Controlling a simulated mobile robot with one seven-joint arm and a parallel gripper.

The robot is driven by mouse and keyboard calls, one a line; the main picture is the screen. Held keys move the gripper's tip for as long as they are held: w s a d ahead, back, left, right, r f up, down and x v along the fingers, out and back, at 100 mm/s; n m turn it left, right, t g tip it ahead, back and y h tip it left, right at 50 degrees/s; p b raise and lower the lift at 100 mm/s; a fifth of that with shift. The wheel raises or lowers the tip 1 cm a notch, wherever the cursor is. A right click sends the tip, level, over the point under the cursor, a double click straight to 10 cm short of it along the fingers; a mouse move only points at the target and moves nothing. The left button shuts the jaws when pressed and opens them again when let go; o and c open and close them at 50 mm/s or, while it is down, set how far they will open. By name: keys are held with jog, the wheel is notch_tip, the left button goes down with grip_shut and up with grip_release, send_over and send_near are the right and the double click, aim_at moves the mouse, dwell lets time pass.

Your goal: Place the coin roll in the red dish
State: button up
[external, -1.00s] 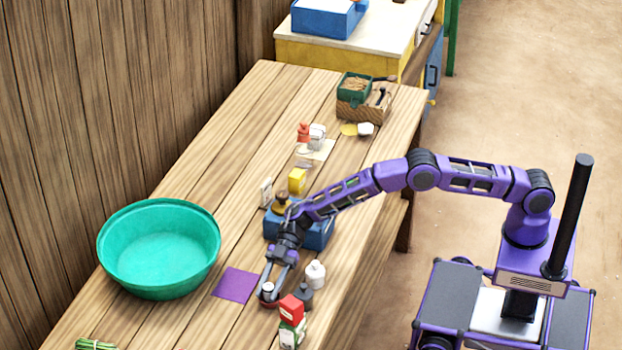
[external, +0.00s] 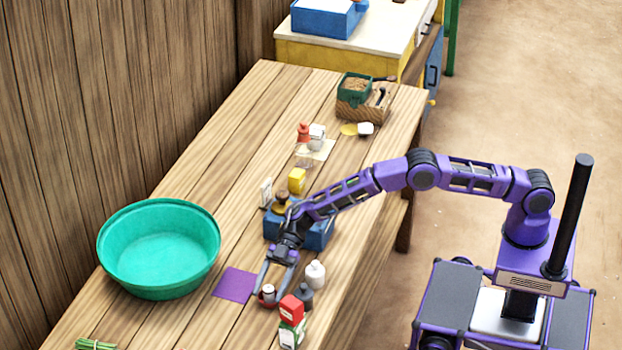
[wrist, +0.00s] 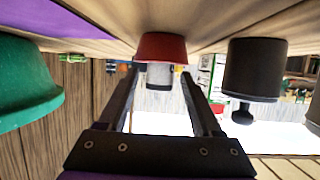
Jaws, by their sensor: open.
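The red dish (external: 267,301) stands on the table near its front, and it also shows in the wrist view (wrist: 160,45), where the scene appears upside down. The coin roll (wrist: 160,76), a pale grey-white cylinder, stands upright in the dish; it also shows as a small white top in the external view (external: 268,289). My gripper (external: 270,292) is open and points down over the dish, one finger on each side of the roll. In the wrist view the fingers (wrist: 162,80) show gaps to the roll on both sides.
A dark grey weight (external: 304,296) and a white one (external: 316,274) stand just right of the dish, with red and green boxes (external: 291,310) in front. A purple mat (external: 236,285) and large teal basin (external: 160,250) lie left. A blue block (external: 318,236) stands behind.

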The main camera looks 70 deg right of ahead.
aim_at(267, 292)
jog(key=v, duration=0.2)
jog(key=r+p+v, duration=0.1)
jog(key=v, duration=0.2)
jog(key=shift+a, duration=0.1)
notch_tip(267, 292, up, 6)
jog(key=shift+f+p, duration=0.1)
jog(key=shift+p, duration=0.3)
jog(key=shift+a, duration=0.1)
